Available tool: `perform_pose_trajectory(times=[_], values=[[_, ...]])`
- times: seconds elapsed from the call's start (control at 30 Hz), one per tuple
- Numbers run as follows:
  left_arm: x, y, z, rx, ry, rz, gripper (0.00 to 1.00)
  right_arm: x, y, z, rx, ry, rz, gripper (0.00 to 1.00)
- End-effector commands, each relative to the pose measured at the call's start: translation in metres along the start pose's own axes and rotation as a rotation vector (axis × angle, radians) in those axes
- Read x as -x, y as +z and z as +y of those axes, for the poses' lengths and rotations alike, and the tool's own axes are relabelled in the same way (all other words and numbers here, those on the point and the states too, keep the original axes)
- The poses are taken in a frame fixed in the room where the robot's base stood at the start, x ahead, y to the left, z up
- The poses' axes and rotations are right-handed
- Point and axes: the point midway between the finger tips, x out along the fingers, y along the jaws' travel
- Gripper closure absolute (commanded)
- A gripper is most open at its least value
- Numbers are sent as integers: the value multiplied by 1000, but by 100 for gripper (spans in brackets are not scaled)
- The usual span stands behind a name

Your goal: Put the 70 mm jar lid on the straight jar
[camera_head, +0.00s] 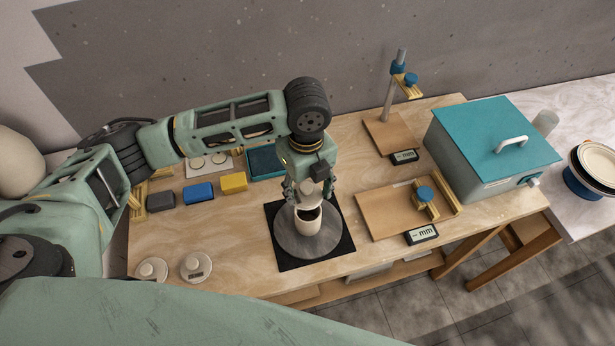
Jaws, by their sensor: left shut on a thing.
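The straight jar (307,225), a pale cylinder with a dark open mouth, stands upright on a grey round disc (290,244). My left gripper (308,196) points down right above the jar and is shut on a small pale lid (308,200). The lid is partly hidden by the fingers. It is over the back part of the mouth in the picture, and the dark opening shows in front of it. I cannot tell how large the gap to the rim is. My right gripper is not in view.
Two knobbed lids (196,266) lie at the table's front left. Grey, blue and yellow blocks (198,193) stand behind them. A black mat (338,245) lies under the disc. To the right are wooden gauge boards (385,215) and a teal-lidded box (495,140).

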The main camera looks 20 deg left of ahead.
Motion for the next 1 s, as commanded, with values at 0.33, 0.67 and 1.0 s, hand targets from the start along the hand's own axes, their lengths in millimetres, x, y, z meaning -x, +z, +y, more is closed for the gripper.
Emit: perform_pose_trajectory(times=[0.33,0.67,1.0], values=[[-1,-1,-5,-201,9,-2,100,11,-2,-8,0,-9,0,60],[0,-1,-4,-202,6,-1,100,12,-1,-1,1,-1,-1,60],[-20,-1,-4,-204,5,2,100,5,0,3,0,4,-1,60]])
